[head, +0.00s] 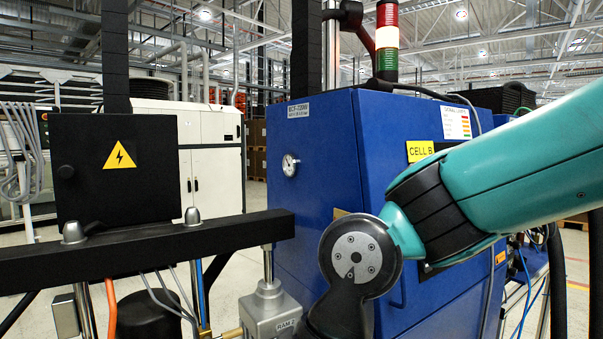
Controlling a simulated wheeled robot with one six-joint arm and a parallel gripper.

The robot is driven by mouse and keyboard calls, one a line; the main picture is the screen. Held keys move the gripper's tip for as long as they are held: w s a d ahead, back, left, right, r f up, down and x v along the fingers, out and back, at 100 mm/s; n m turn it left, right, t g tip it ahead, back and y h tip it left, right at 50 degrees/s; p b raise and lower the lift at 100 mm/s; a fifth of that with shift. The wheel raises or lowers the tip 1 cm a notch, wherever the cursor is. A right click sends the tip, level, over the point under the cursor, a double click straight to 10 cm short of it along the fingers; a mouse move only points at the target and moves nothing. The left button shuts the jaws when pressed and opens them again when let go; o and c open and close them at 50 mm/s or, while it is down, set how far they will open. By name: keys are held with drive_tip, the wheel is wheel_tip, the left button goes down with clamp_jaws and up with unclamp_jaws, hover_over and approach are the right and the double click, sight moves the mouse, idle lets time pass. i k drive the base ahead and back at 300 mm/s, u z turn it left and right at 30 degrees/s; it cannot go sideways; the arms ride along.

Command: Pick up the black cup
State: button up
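I cannot make out a black cup for certain in the head view. A dark rounded object (148,318) shows at the bottom left, below the black crossbeam, cut off by the picture's edge and partly behind cables. I cannot tell whether it is the cup. My teal arm comes in from the right and bends down at a black joint near the bottom centre. My gripper is below the picture and out of view.
A blue cabinet (325,150) stands behind my arm. A black crossbeam (130,248) spans the left, with a black electrical box (115,195) above it. A grey cylinder block (270,312), an orange hose (111,308) and several cables hang below the beam.

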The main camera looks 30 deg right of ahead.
sight(518, 264)
drive_tip(key=z, duration=2.95)
drive_tip(key=k, duration=1.15)
drive_tip(key=z, duration=1.1)
drive_tip(key=i, duration=0.55)
drive_tip(key=u, duration=0.35)
drive_tip(key=i, duration=2.25)
drive_tip(key=u, duration=0.8)
drive_tip(key=i, duration=1.4)
drive_tip(key=u, duration=1.75)
drive_tip(key=i, duration=0.95)
drive_tip(key=u, duration=1)
